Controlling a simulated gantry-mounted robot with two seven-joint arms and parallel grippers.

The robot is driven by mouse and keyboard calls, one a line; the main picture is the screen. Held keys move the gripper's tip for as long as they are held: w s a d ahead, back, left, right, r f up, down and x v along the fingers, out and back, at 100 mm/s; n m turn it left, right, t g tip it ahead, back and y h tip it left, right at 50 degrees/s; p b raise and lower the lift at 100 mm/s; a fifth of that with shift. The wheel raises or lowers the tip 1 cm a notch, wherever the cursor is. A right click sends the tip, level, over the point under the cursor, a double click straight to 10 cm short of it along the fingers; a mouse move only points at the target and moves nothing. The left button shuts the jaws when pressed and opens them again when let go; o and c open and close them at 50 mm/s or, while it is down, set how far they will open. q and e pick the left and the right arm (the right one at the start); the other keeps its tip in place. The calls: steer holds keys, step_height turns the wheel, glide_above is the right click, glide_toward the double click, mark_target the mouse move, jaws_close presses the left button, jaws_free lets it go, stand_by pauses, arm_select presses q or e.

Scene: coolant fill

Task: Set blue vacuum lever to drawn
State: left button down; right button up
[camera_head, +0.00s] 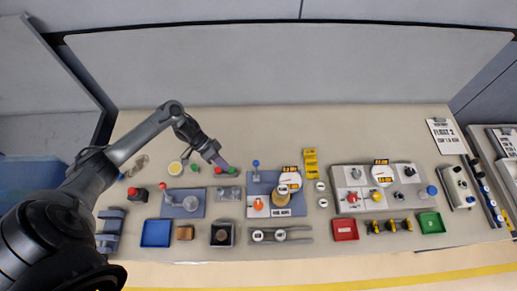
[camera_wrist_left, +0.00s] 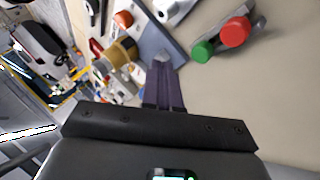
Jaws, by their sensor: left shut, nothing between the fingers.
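The blue-knobbed lever (camera_head: 256,164) stands upright at the top left of a blue panel (camera_head: 262,187) in the middle of the table. My left gripper (camera_head: 224,164) is a short way left of that lever, apart from it in the head view. Its dark purple fingers (camera_wrist_left: 165,92) are shut and empty in the wrist view. They point toward the edge of the blue panel (camera_wrist_left: 155,42). The blue knob cannot be made out in the wrist view. My right gripper is not in view.
A red button (camera_wrist_left: 235,32) and a green button (camera_wrist_left: 203,51) sit close to the fingers. A round gauge (camera_head: 290,178) and a brass-coloured cylinder (camera_head: 281,195) stand on the blue panel. The table behind the lever is clear.

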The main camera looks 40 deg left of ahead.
arm_select(q)
steer(key=w+a+r+t+y, duration=0.1)
steer(key=w+a+r, duration=0.4)
steer(key=w, duration=0.2)
steer(key=shift+w+r+t+b, duration=0.3)
steer(key=shift+r+b, duration=0.1)
steer(key=shift+b, duration=0.05)
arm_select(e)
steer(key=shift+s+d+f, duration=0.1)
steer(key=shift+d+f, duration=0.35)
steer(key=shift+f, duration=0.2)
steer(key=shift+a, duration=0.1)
arm_select(q)
steer(key=p, duration=0.3)
glide_toward(256, 169)
steer(key=shift+w+f, duration=1.75)
steer(key=shift+f, duration=0.2)
steer(key=shift+d, duration=0.3)
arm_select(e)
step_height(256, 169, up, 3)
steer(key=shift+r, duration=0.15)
arm_select(q)
steer(key=shift+w+d+m, duration=0.1)
steer(key=shift+w+m, duration=0.05)
steer(key=shift+m, duration=0.15)
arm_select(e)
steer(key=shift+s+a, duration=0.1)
